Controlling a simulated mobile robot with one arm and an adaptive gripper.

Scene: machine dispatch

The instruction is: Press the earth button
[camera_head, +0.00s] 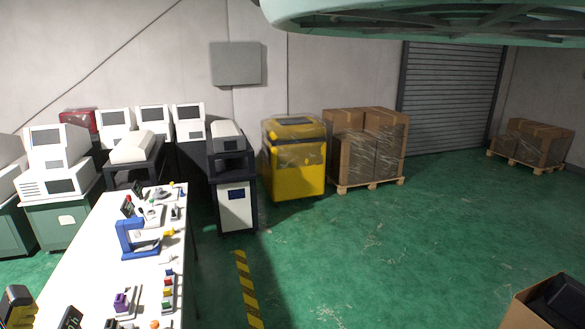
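A long white table (88,262) stands at the left and carries several small devices. A narrow strip with small coloured blocks or buttons (168,291) lies near its right edge; blue, red, yellow and green show on it. No label can be read, so I cannot tell which, if any, is the earth button. A purple device (121,302) sits left of the strip, and a blue C-shaped device (133,240) stands farther back.
White machines (57,160) line the back left. A yellow bin (295,158) and pallets of boxes (366,147) stand along the wall. An open carton (548,300) is at the bottom right. Green floor (375,250) right of the table is clear, with yellow-black tape (247,285) beside it.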

